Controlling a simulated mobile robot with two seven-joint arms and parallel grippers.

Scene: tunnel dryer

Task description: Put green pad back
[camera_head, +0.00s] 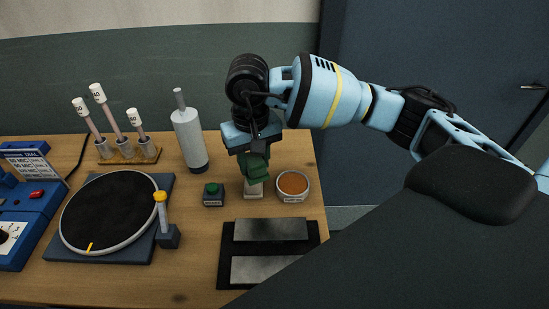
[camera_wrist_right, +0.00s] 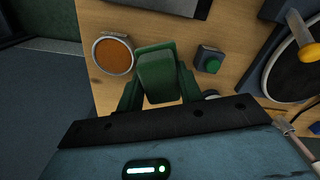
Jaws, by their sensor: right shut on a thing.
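My right gripper (camera_head: 254,160) points down over the table, between a small dark block with a green top and a round dish. It is shut on the green pad (camera_wrist_right: 158,75), which shows as a green block between the dark green fingers in the right wrist view. In the head view the fingers mostly cover the pad. A small pale labelled block (camera_head: 253,191) shows directly below the fingers; I cannot tell whether the pad touches it. My left gripper is not in view.
The dark block (camera_head: 213,199) stands left of the gripper, the dish of orange-brown material (camera_head: 293,184) right. A black tray with grey plates (camera_head: 226,270) lies in front. A white bottle (camera_head: 188,140), tube rack (camera_head: 128,157), round black disc (camera_head: 108,212) and blue device (camera_head: 35,225) stand left.

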